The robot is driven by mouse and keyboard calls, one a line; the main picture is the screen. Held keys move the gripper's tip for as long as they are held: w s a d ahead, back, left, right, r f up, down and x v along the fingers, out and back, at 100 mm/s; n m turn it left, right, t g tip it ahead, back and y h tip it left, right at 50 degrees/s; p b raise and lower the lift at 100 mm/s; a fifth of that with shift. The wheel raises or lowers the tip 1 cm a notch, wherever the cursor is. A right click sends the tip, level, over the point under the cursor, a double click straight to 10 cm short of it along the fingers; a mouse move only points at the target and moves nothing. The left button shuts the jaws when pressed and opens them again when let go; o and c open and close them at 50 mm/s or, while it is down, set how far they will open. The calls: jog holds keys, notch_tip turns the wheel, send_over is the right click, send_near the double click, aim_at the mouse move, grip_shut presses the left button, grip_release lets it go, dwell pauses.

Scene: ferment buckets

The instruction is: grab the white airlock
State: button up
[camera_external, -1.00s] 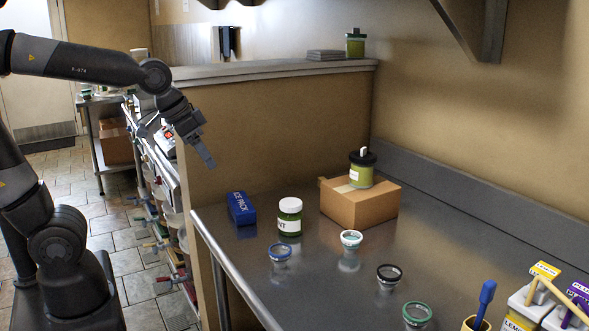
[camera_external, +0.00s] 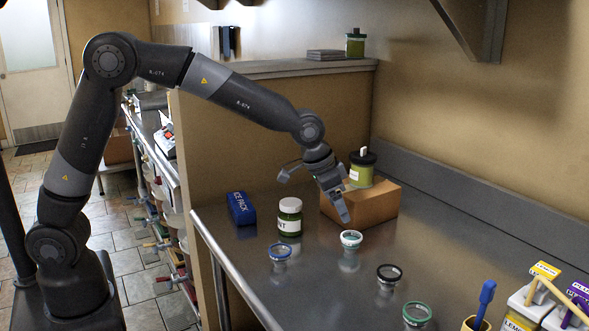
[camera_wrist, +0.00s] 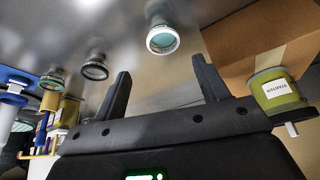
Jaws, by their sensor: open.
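The white airlock, taken to be the small clear cup with a white rim (camera_external: 351,240), stands on the steel counter in front of the cardboard box. In the wrist view the white airlock (camera_wrist: 163,40) shows beyond the fingertips, roughly centred between them. My gripper (camera_external: 341,206) points down above the counter, in front of the box and close to the airlock's upper left. In the wrist view my gripper (camera_wrist: 160,68) is open, with nothing between its fingers. The exact height above the airlock is hard to tell.
Similar cups with blue (camera_external: 279,253), black (camera_external: 388,274) and green (camera_external: 417,315) rims stand nearby. A green jar (camera_external: 290,217) and blue ice pack (camera_external: 242,208) are left. The cardboard box (camera_external: 372,207) carries a black-lidded green container (camera_external: 362,172). The counter's right middle is clear.

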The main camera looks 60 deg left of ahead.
aim_at(352, 238)
jog(key=x, duration=0.6)
jog(key=shift+d, duration=0.2)
jog(key=shift+a+x, duration=0.15)
jog(key=shift+x, duration=1.2)
jog(key=shift+a+x, duration=0.2)
jog(key=shift+x, duration=1.2)
jog(key=shift+c, duration=0.5)
jog(key=c, duration=0.9)
